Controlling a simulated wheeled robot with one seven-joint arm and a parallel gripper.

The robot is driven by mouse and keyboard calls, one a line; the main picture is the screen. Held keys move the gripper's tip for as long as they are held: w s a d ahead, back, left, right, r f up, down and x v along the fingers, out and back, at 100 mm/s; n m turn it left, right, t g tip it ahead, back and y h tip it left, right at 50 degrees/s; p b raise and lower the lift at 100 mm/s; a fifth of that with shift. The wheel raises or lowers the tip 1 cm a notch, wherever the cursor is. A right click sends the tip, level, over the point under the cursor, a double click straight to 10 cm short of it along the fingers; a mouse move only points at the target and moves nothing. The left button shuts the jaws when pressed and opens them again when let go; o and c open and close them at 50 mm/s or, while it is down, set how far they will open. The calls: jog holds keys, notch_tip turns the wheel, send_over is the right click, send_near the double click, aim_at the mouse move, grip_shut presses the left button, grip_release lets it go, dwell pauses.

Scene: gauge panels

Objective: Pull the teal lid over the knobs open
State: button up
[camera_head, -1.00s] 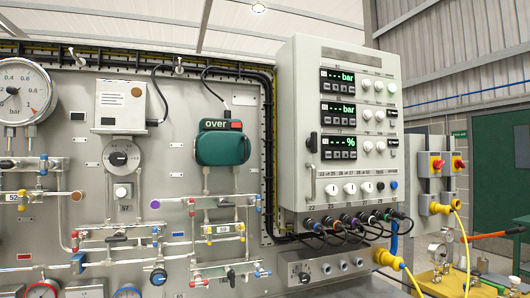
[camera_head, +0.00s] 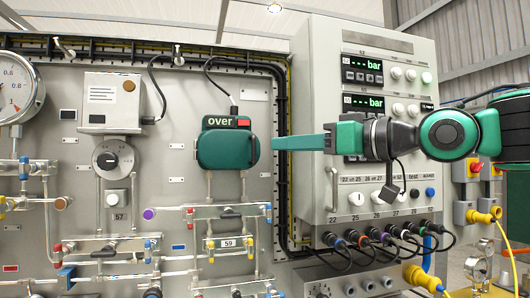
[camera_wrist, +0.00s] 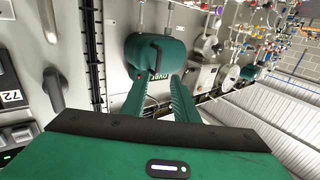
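The teal lid (camera_head: 222,150) sits on the grey panel under the "over" display (camera_head: 228,122). It is shut and hides whatever is behind it. In the wrist view the lid (camera_wrist: 155,55) is upside down, just beyond my fingertips. My gripper (camera_head: 274,143) reaches in from the right at the lid's height, with a small gap between its tip and the lid's right edge in the head view. In the wrist view my gripper (camera_wrist: 160,77) has its two teal fingers apart, with nothing held between them.
A tall control box (camera_head: 316,140) with displays and knobs stands out from the panel at the right, behind my arm. A vertical handle (camera_head: 333,190) is on its front. Pipes and valves (camera_head: 228,212) run below the lid. A dial unit (camera_head: 113,157) is at the left.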

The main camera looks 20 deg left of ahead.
jog(key=x, duration=0.9)
jog(key=shift+w+d, duration=0.15)
jog(key=shift+w, duration=0.1)
jog(key=shift+f, duration=0.1)
grip_shut()
jog(key=shift+w+d, duration=0.1)
jog(key=shift+d, duration=0.05)
dwell(0.8)
